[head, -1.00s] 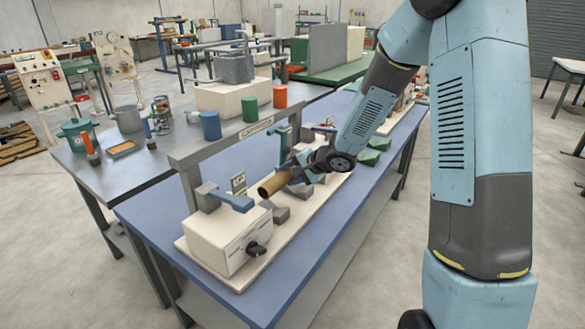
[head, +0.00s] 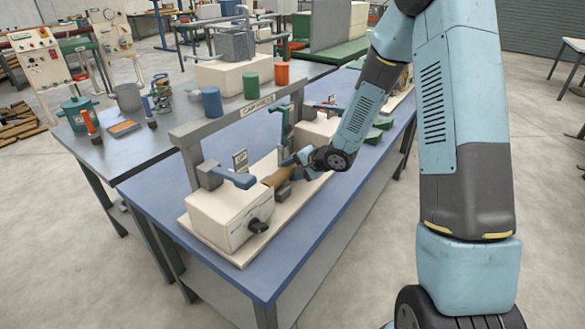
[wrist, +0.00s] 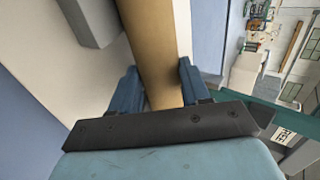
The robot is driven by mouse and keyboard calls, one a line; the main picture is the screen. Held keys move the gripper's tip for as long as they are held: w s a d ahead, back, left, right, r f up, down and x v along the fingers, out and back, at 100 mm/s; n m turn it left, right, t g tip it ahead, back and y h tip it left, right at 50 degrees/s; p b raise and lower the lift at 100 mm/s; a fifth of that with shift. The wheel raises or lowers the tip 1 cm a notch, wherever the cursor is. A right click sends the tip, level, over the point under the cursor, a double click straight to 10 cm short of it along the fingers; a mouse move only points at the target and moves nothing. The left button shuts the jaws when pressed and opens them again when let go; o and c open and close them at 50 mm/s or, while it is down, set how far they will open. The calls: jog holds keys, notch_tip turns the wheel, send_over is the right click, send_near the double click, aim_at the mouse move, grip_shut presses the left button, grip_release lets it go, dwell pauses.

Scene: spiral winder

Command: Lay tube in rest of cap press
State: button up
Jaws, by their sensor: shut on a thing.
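The brown cardboard tube (head: 277,178) is at the cap press, low between its two cream end blocks (head: 228,217). My gripper (head: 296,160) is shut on the tube from the far right side. In the wrist view the tube (wrist: 152,40) runs between my two blue fingers (wrist: 157,75). The grey rest (head: 284,193) sits on the cream base (head: 190,228) and hides part of the tube's near side. I cannot tell whether the tube touches the rest. A grey block (wrist: 94,18) lies left of the tube in the wrist view.
A grey crossbar (head: 222,119) on posts spans the press behind the tube. Blue, green and orange cups (head: 251,86) stand behind. The blue tabletop (head: 290,250) is clear in front.

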jog(key=o, duration=1.1)
jog(key=v, duration=1.3)
jog(key=shift+s+d+r, duration=0.2)
jog(key=shift+d, duration=0.05)
jog(key=shift+r, duration=3.5)
